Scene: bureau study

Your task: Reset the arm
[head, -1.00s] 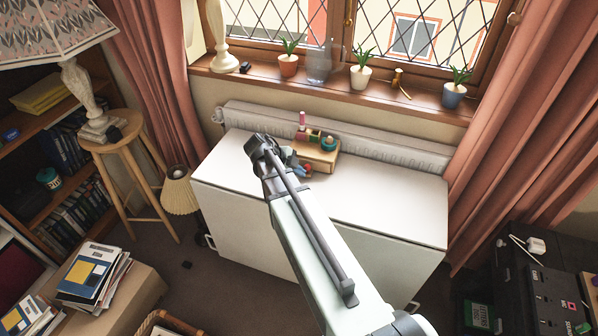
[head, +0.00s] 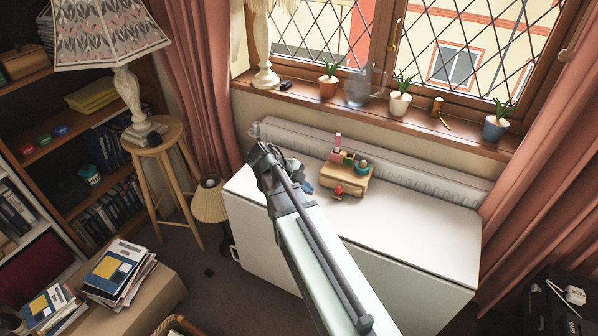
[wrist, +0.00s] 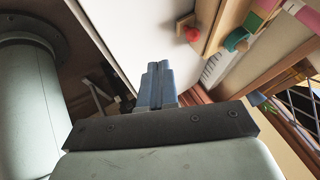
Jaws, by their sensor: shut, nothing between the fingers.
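My gripper (wrist: 158,68) shows in the wrist view with its two blue-grey fingers together and nothing between them. In the head view my arm reaches up over the white cabinet, and its upper links largely hide the gripper. The gripper is in the air, left of a small wooden desk organizer (head: 348,184). I cannot tell its exact height above the cabinet top. The organizer has a red knob at its front and holds a teal item and a pink bottle; part of it shows in the wrist view (wrist: 208,28).
The white cabinet (head: 428,232) stands before a radiator (head: 420,183) under the window sill. Potted plants and a glass jug stand on the sill (head: 455,140). At left are a stool (head: 165,141) with a lamp, bookshelves and a box with books (head: 118,272). The cabinet's right top is clear.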

